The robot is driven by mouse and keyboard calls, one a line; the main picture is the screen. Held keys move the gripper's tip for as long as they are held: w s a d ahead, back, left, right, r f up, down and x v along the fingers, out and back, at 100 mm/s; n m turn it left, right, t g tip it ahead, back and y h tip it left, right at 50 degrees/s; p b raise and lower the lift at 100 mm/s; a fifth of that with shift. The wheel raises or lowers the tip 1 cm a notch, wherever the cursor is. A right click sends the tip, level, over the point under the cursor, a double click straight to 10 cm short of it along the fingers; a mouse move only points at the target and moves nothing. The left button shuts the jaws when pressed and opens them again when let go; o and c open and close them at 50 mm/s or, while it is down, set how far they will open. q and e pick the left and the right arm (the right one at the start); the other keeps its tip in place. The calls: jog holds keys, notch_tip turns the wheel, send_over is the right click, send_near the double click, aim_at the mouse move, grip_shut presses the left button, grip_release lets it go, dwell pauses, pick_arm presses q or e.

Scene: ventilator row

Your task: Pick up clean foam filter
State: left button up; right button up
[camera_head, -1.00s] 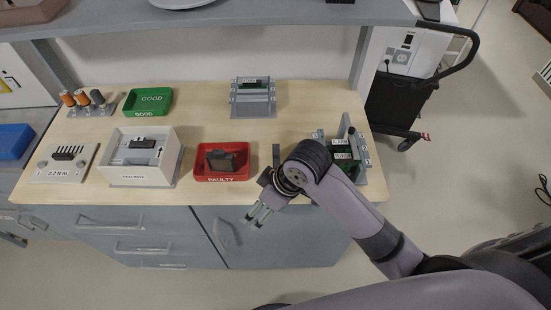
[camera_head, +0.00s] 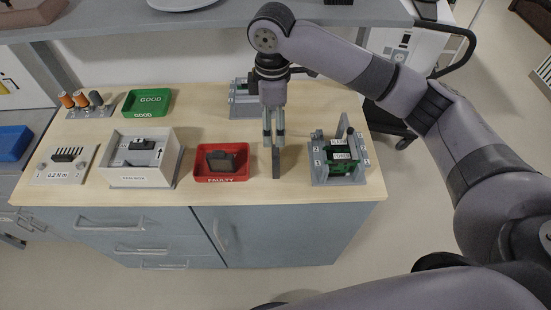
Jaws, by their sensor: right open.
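A narrow dark grey bar (camera_head: 276,166) lies on the wooden bench top between the red tray and the grey fixture; it may be the clean foam filter, but it is too small to be sure. My right gripper (camera_head: 273,145) points down at its far end, fingers apart with a narrow gap. The fingertips overlap the bar's far end in the picture; I cannot tell whether they touch it. A dark block (camera_head: 221,161) rests in the red FAULTY tray (camera_head: 221,179). My left gripper is out of view.
A grey fixture with green parts (camera_head: 341,158) stands right of the bar. A white box (camera_head: 141,180), a green GOOD tray (camera_head: 149,114) and a torque plate (camera_head: 42,177) are on the left. A grey stand (camera_head: 241,104) is partly behind my arm. A shelf (camera_head: 200,23) overhangs the back.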

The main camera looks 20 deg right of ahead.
aim_at(274, 150)
notch_tip(274, 150, down, 10)
jog(key=shift+r+p, duration=0.25)
jog(key=shift+p, duration=0.75)
jog(key=shift+d+f, duration=0.1)
jog(key=shift+f, duration=0.2)
jog(key=f+p, duration=0.2)
jog(key=f, duration=0.1)
jog(key=shift+s+d+f, duration=0.2)
jog(key=shift+f, duration=0.6)
jog(key=c, duration=1.1)
